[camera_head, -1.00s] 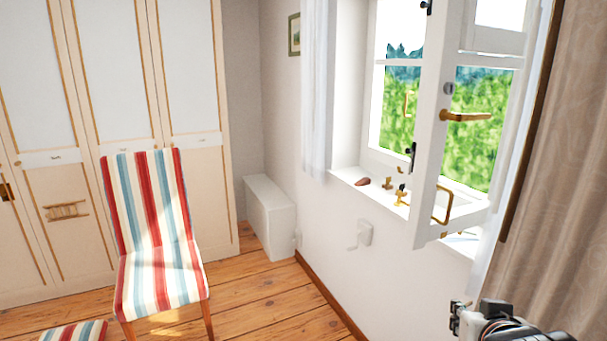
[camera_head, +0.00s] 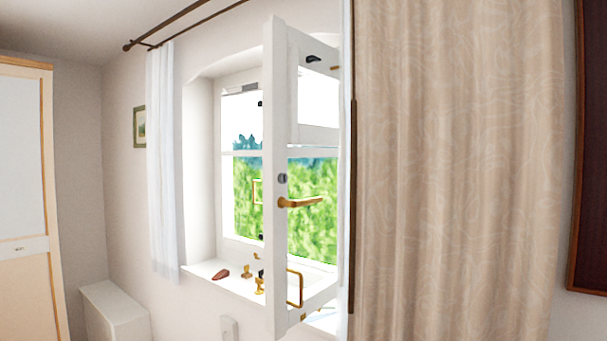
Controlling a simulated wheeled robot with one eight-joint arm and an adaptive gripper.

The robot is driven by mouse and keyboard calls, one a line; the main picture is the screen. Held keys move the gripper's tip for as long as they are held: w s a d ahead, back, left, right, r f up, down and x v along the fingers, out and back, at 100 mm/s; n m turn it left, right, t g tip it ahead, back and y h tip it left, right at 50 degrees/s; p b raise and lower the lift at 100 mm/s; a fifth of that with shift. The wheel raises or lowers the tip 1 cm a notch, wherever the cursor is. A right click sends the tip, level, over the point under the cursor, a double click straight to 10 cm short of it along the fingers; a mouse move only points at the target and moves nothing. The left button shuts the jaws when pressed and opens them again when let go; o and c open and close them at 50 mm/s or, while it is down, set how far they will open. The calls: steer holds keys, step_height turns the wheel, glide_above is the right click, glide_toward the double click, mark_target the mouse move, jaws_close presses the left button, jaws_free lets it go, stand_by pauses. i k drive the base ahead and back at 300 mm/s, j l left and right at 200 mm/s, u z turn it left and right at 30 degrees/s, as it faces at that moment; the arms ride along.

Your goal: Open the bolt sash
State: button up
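The white window sash (camera_head: 277,160) stands swung inward into the room, seen nearly edge-on, in front of the window opening. A brass lever handle (camera_head: 300,202) sticks out to the right from its edge, with a grey round fitting just above it. A brass loop-shaped pull (camera_head: 295,288) shows low on the sash. Another upright brass pull (camera_head: 257,191) shows farther back at the window. I cannot tell which fitting is the bolt. My gripper is outside this view.
Small brass pieces (camera_head: 247,271) and a reddish-brown object (camera_head: 221,274) sit on the white sill (camera_head: 232,285). A beige curtain (camera_head: 450,170) hangs close on the right. A white box-like cabinet (camera_head: 115,310) stands at lower left, beside the wardrobe (camera_head: 25,180).

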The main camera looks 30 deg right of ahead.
mark_target(245, 245)
steer(key=i+j, duration=0.35)
steer(key=i, duration=0.15)
steer(key=i+j, duration=0.3)
steer(key=i, duration=0.25)
steer(key=i+j, duration=0.35)
steer(key=i, duration=0.15)
steer(key=i+j+z, duration=0.3)
steer(key=i+j, duration=0.25)
steer(key=i+j+z, duration=0.35)
steer(key=i+j, duration=0.35)
